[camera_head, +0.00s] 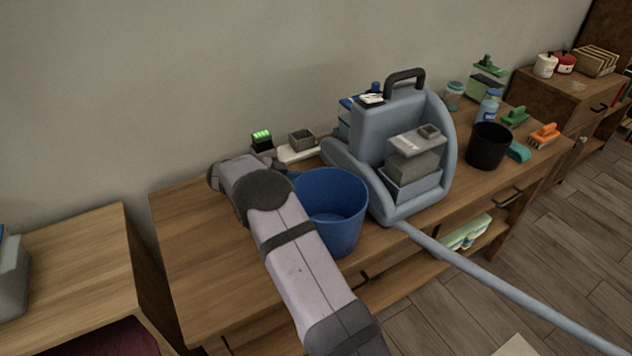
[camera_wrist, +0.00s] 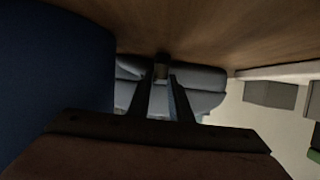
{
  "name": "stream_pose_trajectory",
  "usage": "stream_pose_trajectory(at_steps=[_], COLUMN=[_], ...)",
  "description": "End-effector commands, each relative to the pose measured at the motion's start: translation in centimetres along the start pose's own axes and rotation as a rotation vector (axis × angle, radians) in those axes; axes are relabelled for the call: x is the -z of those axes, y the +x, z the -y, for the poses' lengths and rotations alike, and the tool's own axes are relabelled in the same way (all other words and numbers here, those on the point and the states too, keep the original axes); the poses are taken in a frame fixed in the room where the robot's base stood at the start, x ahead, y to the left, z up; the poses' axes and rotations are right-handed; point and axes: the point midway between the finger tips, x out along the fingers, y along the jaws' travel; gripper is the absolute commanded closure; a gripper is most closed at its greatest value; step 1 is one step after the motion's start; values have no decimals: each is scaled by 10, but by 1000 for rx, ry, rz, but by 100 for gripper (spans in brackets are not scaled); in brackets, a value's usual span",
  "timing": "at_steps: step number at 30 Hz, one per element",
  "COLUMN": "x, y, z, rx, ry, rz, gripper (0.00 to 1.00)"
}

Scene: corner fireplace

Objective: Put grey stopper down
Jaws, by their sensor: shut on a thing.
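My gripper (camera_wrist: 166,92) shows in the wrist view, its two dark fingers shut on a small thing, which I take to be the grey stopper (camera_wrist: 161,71). Only a small part of the stopper shows between the fingertips, close to the wooden table top (camera_wrist: 205,30). I cannot tell whether it touches the wood. In the head view my fingers and the stopper are hidden behind my arm and the blue bucket (camera_head: 338,232). The wooden table top also shows there (camera_head: 190,240).
The bucket stands close beside my gripper, at left in the wrist view (camera_wrist: 55,75). A blue-grey machine (camera_head: 447,135) with a hose stands beyond the fingers. A pale tray (camera_head: 298,153) with a small grey box (camera_head: 302,140) lies along the wall. The table's left end is clear.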

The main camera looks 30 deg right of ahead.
Motion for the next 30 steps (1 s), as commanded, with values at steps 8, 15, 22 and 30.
stream_pose_trajectory(at_steps=[8,15,22,30], x=[-3,-3,0,-1], y=[1,1,-6,-46], z=[0,0,0,1], rx=[0,0,1,4], ry=[0,0,-1,0], rz=[0,0,0,1], gripper=[63,63,63,63])
